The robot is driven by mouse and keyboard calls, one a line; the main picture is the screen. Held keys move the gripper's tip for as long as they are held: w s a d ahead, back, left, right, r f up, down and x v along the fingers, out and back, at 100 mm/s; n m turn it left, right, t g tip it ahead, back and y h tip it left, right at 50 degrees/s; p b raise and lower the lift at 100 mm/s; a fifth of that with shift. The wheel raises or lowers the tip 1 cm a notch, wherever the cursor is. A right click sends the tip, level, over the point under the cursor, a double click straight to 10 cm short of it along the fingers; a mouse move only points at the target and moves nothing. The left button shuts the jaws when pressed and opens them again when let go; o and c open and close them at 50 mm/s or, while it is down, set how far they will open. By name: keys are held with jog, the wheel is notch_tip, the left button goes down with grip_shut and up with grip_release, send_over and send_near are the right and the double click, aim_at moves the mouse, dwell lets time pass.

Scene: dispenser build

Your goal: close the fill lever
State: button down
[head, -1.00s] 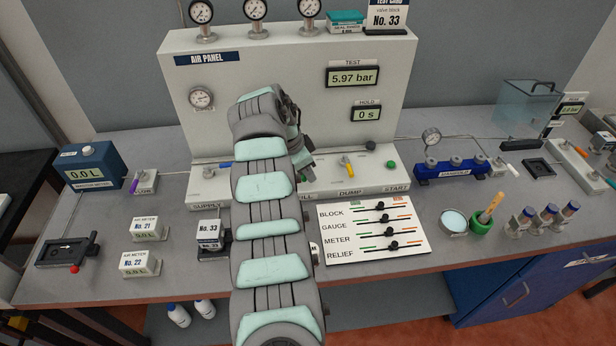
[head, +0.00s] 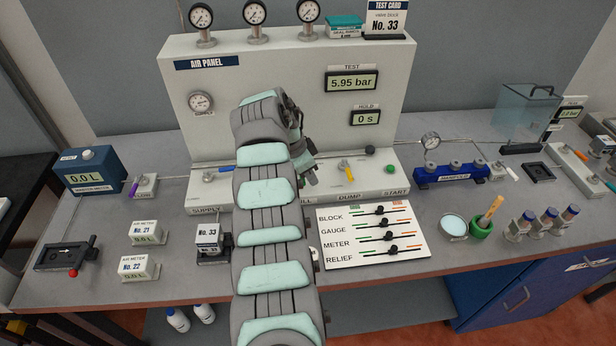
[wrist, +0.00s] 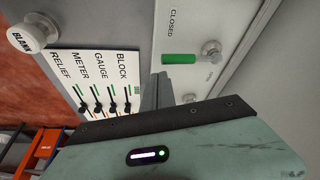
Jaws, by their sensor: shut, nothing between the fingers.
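The fill lever has a green handle (wrist: 180,58) on a metal pivot in the wrist view. The handle lies beside the word CLOSED printed on the panel. In the head view my arm hides the lever; only the end of the FILL label shows beside it. My gripper (wrist: 160,92) is shut and empty, its fingers just beside the green handle; whether they touch it I cannot tell. In the head view my gripper (head: 311,178) hangs low in front of the air panel (head: 290,80), left of the dump lever (head: 348,170).
The test display (head: 351,82) reads 5.95 bar and the hold display (head: 366,116) 0 s. The supply lever (head: 219,174) is left of my arm. The slider board (head: 375,236) lies in front of the panel, right of my arm. A round BLANK knob (wrist: 32,34) shows in the wrist view.

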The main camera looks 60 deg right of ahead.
jog(key=s, duration=0.1)
jog(key=s+d+r, duration=0.1)
jog(key=shift+s+d, duration=0.15)
jog(key=shift+s, duration=0.2)
jog(key=w+d+v, duration=0.1)
jog(key=v, duration=0.8)
jog(key=shift+r+p, duration=0.2)
jog(key=shift+p, duration=0.2)
